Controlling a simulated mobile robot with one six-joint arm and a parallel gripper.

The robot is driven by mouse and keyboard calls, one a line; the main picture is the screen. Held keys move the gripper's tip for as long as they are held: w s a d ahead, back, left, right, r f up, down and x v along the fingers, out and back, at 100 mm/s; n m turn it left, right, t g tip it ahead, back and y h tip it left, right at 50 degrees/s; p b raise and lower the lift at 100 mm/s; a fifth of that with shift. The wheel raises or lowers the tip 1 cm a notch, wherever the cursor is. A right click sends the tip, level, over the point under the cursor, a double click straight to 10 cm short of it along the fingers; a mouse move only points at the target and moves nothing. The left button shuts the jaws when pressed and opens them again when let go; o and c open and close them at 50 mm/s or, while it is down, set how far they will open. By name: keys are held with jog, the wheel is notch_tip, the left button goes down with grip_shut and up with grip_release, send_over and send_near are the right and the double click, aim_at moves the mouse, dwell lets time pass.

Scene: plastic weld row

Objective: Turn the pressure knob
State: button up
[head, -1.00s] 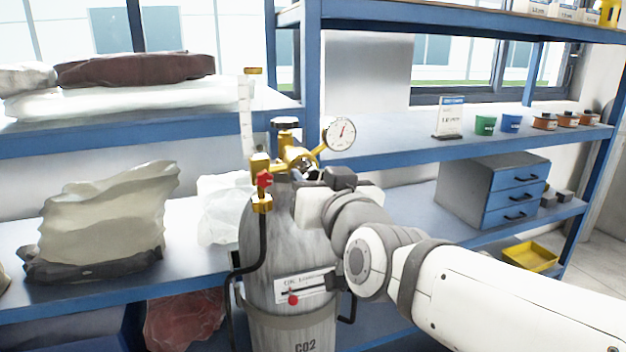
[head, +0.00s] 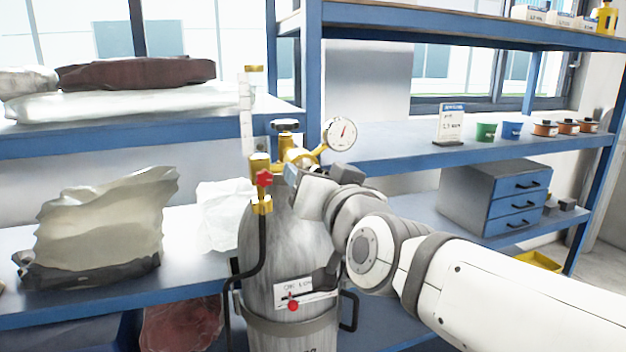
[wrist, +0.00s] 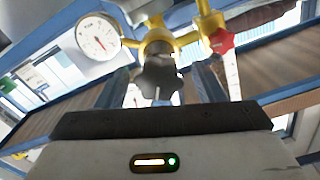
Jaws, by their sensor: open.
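The pressure knob (wrist: 158,78), dark and lobed with a pale mark, sits on the brass regulator (wrist: 158,40) in the wrist view. My gripper (wrist: 162,84) is open, with one finger on either side of the knob in that view; I cannot tell whether they touch it. In the head view my gripper (head: 293,176) is at the front of the brass regulator (head: 297,157), and its wrist hides much of this area. The round gauge (head: 340,133) is to the right; it also shows in the wrist view (wrist: 98,36).
A red knob (head: 264,179) with a black hose is close left of my gripper. The grey CO2 cylinder (head: 285,250) is below. Blue shelves (head: 440,148) hold cups and spools at right; bags (head: 105,225) lie left.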

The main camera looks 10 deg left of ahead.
jog(key=p+v, duration=0.2)
jog(key=v, duration=0.6)
jog(key=shift+a, duration=0.15)
jog(key=d+f+g+h, duration=0.4)
jog(key=d+f, duration=0.3)
jog(key=f, duration=0.4)
jog(key=d+f+g+h, duration=0.3)
jog(key=d+f+g, duration=0.3)
jog(key=f, duration=0.6)
jog(key=s+d+f+m+g+h, duration=0.1)
jog(key=s+d+f+m+h, duration=0.1)
jog(key=s+d, duration=0.4)
jog(key=shift+s+d+f+g+h, duration=0.3)
jog(key=shift+d+f+g, duration=0.15)
jog(key=shift+d, duration=0.85)
